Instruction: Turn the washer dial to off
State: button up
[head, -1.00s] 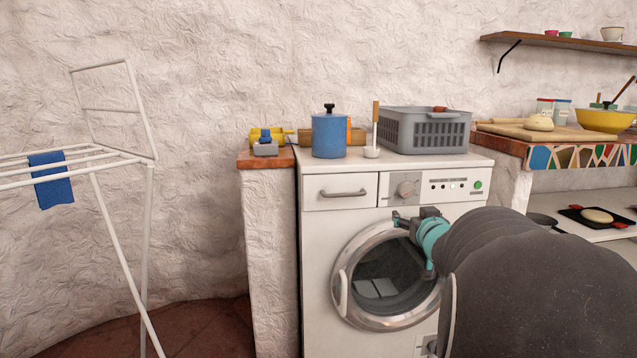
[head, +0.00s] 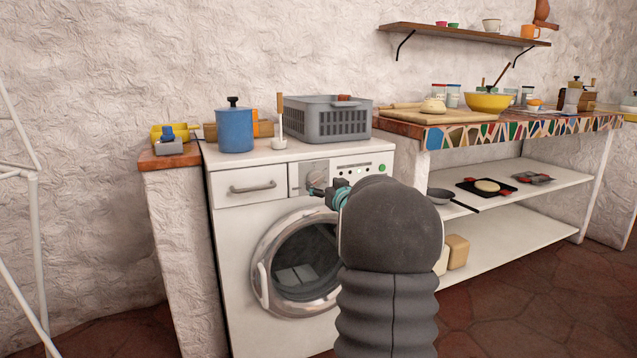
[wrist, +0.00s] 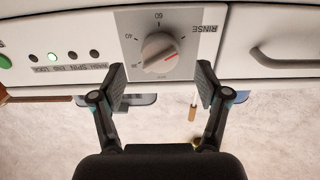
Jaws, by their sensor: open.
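The washer (head: 238,218) stands against the wall, its round door closed. Its grey dial (head: 318,178) is on the control panel, right of the drawer. My gripper (head: 318,191) is at the panel, just below the dial in the head view. In the wrist view my gripper (wrist: 150,88) is open, fingers apart and empty, the dial beyond and between the fingertips; I see no contact.
A drawer handle (wrist: 285,60) is beside the panel. A green button (head: 382,167) and a row of lights sit right of the dial. A blue pot (head: 235,130), ladle (head: 279,125) and grey basket (head: 330,122) stand on the washer. A mosaic counter (head: 480,132) is to the right.

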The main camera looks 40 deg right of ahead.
aim_at(318, 181)
jog(key=shift+x, duration=1.9)
jog(key=shift+c, duration=0.3)
jog(key=c, duration=1.1)
